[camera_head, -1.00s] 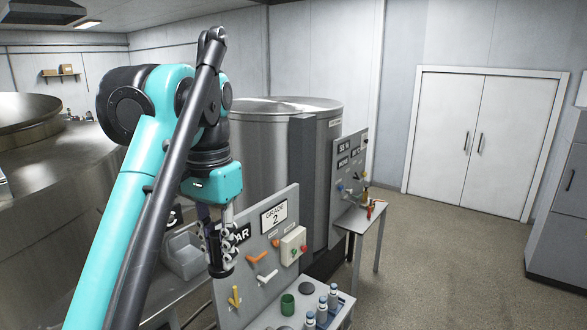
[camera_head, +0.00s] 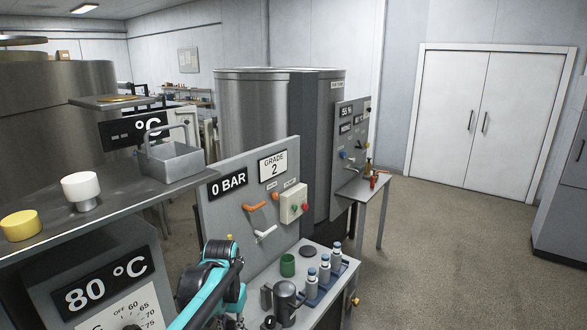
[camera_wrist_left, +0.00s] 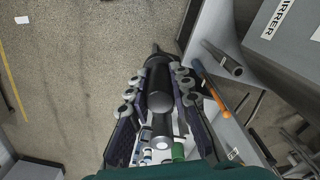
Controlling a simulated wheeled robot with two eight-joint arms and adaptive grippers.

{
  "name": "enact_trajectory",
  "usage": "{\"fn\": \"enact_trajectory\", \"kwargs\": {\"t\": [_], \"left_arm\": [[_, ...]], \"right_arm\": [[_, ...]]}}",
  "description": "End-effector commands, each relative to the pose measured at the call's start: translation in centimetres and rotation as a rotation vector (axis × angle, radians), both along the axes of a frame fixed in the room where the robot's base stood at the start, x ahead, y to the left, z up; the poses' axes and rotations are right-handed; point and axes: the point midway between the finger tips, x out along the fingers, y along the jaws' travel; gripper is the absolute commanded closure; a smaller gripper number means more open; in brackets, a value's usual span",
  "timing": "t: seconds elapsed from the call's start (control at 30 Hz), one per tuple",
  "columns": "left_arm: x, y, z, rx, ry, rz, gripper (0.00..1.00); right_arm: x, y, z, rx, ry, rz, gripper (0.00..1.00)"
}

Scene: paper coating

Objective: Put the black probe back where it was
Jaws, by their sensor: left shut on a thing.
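The black probe (camera_wrist_left: 158,80) is a dark cylinder in the left wrist view, between the two padded fingers of my left gripper (camera_wrist_left: 157,96). The gripper is shut on it, and the fingers cover its sides. In the head view, my teal and black left arm is low at the bottom edge, in front of the "0 BAR" panel. The gripper's fingers and the probe cannot be made out clearly there. My right gripper is in neither current view.
The bench holds a green cup (camera_head: 288,265), several grey bottles (camera_head: 324,272) in a blue rack and a dark jug-like thing (camera_head: 285,298). The upright panel (camera_head: 232,205) has orange and white levers. A shelf (camera_head: 120,212) stands left. The floor at right is clear.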

Motion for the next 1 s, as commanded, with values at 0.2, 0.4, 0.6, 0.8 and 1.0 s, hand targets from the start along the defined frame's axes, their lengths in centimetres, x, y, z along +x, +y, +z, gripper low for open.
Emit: {"fn": "enact_trajectory", "kwargs": {"t": [0.2, 0.4, 0.6, 0.8, 1.0], "left_arm": [[-3.0, 1.2, -14.3, 0.0, 0.0, 0.071, 1.0], [-6.0, 1.9, -22.2, 0.0, 0.0, 0.119, 1.0], [-7.6, 2.2, -25.0, 0.0, 0.0, 0.141, 1.0], [-7.7, 2.3, -25.1, 0.0, 0.0, 0.143, 1.0], [-7.7, 2.2, -25.0, 0.0, 0.0, 0.142, 1.0]], "right_arm": [[0.0, 0.0, -6.7, 0.0, 0.0, 0.0, 0.6], [0.0, 0.0, -10.1, 0.0, 0.0, 0.0, 0.6], [0.0, 0.0, -11.2, 0.0, 0.0, 0.0, 0.6], [0.0, 0.0, -11.1, 0.0, 0.0, 0.0, 0.6], [0.0, 0.0, -11.1, 0.0, 0.0, 0.0, 0.6]]}}
